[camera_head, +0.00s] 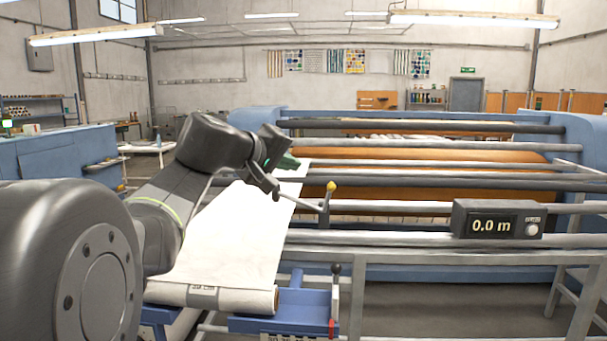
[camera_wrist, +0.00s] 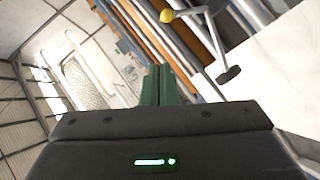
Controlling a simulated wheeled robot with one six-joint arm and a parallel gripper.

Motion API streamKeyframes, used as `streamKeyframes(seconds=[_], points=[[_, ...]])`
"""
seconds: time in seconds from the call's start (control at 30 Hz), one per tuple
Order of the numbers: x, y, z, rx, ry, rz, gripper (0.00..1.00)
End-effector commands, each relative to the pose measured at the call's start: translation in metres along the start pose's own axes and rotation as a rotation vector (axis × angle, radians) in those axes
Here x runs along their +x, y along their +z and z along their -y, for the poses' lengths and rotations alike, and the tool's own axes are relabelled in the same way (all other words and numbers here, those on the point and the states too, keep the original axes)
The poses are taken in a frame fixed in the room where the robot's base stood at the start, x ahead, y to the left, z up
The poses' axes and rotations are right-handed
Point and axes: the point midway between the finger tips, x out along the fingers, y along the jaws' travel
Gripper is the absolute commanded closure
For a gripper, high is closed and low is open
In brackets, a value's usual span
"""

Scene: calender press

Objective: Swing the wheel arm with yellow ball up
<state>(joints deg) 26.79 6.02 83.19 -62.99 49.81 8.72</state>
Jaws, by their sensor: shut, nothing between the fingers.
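The yellow ball (camera_head: 331,186) tops a short grey wheel arm (camera_head: 325,207) at the near side of the press, pointing up in the head view. A thin rod runs from the arm's lower part toward the left. In the wrist view the ball (camera_wrist: 167,15) is at the top, with the grey arm (camera_wrist: 190,12) running right from it to a bar with a dark end (camera_wrist: 229,75). My gripper (camera_head: 296,163) is shut and empty, left of and above the ball, apart from it. Its green fingers (camera_wrist: 158,70) are pressed together in the wrist view.
White cloth (camera_head: 235,230) runs from a roll (camera_head: 225,298) up into the press under my arm. Long rails and an orange-brown roller (camera_head: 430,175) lie behind. A display box (camera_head: 497,221) reads 0.0 m at the right. A black-knobbed lever (camera_head: 336,269) stands below.

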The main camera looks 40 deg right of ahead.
Motion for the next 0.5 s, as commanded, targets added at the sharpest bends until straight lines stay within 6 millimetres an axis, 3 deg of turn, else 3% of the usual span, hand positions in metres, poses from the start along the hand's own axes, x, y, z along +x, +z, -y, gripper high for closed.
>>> streamKeyframes(seconds=[0.2, 0.5], points=[[-0.025, 0.000, 0.000, 0.000, -0.002, -0.002, 1.00], [-0.029, 0.000, -0.001, 0.000, -0.002, 0.000, 1.00]])
